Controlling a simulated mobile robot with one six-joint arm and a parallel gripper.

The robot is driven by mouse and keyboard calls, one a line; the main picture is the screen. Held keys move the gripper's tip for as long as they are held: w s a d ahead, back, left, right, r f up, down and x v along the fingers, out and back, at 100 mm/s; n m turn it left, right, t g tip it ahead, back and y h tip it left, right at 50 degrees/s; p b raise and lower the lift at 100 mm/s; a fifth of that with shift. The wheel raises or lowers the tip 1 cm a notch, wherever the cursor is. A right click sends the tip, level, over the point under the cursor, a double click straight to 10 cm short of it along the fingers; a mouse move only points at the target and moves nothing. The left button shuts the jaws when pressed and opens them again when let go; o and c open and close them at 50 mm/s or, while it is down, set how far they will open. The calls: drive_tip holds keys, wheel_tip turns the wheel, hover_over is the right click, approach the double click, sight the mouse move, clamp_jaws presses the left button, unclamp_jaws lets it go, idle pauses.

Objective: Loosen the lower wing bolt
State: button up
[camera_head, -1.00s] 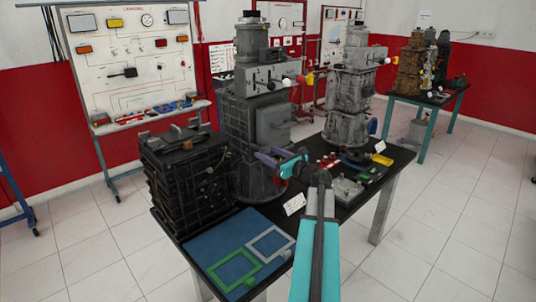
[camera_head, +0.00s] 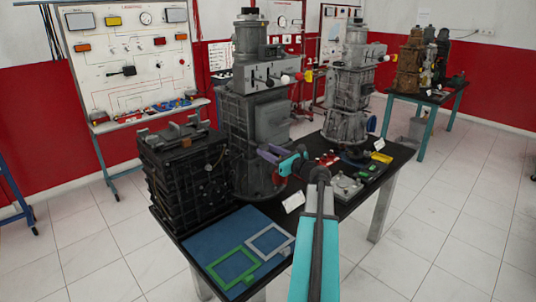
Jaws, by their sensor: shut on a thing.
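The bolt itself is too small and too covered by the jaws to make out. My turquoise forearm reaches up to it from the bottom of the picture.
A black ribbed engine block (camera_head: 180,170) stands left of the trainer. A blue mat (camera_head: 215,238) with a green frame (camera_head: 232,268) and a grey frame (camera_head: 270,242) lies in front. A second grey trainer (camera_head: 350,95), a white card (camera_head: 293,201) and small parts crowd the right.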

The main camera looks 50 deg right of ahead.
drive_tip(key=shift+w, duration=0.15)
drive_tip(key=n+b, duration=0.8)
drive_tip(key=b, duration=0.2)
drive_tip(key=n+b, duration=0.9)
drive_tip(key=b, duration=0.1)
drive_tip(key=shift+a+f, duration=0.1)
drive_tip(key=shift+a, duration=0.1)
drive_tip(key=shift+n, duration=0.3)
drive_tip(key=o, duration=1)
drive_tip(key=shift+o, duration=0.3)
drive_tip(key=shift+f, duration=0.1)
